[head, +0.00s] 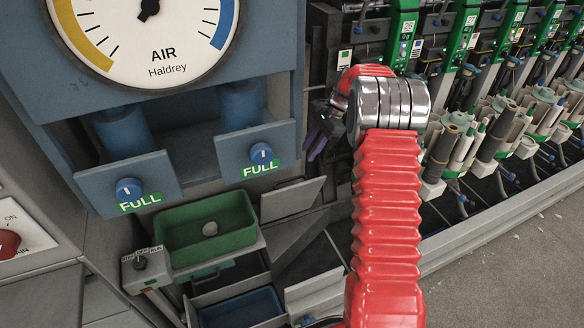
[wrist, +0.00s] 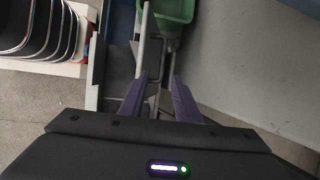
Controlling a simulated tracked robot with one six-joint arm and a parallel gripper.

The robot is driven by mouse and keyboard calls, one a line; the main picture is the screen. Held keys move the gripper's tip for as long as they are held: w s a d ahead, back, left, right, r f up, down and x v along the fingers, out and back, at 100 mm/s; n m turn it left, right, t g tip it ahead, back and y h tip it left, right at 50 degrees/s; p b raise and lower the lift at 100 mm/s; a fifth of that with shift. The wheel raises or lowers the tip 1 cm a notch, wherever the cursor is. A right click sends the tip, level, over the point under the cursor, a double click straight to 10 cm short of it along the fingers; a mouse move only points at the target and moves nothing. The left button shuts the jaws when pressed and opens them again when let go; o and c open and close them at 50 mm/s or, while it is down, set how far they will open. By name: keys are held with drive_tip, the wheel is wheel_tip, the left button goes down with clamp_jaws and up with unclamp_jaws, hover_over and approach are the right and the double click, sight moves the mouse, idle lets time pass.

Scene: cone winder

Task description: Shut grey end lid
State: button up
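A grey lid (head: 292,198) stands raised and tilted beside the green tray, over a dark grey compartment (head: 300,240). I take this for the end lid. In the wrist view a thin pale panel edge (wrist: 142,40) runs up from near the left fingertip; I cannot tell for sure that it is the same lid. My gripper (head: 318,135) is above and behind the lid in the head view, partly hidden by my red-sleeved arm. In the wrist view its two purple fingers (wrist: 160,76) are apart with nothing seen held between them.
A green tray (head: 205,233) holds a small pale round object. A blue bin (head: 242,310) lies below it. A switch box (head: 146,268) is to the left. Blue "FULL" doors (head: 256,153) hang above. Rows of spindles (head: 500,130) stand at right; grey floor (head: 520,260) is clear.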

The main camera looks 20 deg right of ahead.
drive_tip(key=shift+w+a, duration=0.15)
drive_tip(key=shift+w, duration=0.25)
approach(290, 179)
drive_tip(key=x, duration=0.7)
drive_tip(key=shift+w+a+f, duration=0.1)
drive_tip(key=shift+a+f, duration=0.1)
drive_tip(key=shift+f, duration=0.05)
drive_tip(key=shift+c, duration=0.5)
clamp_jaws()
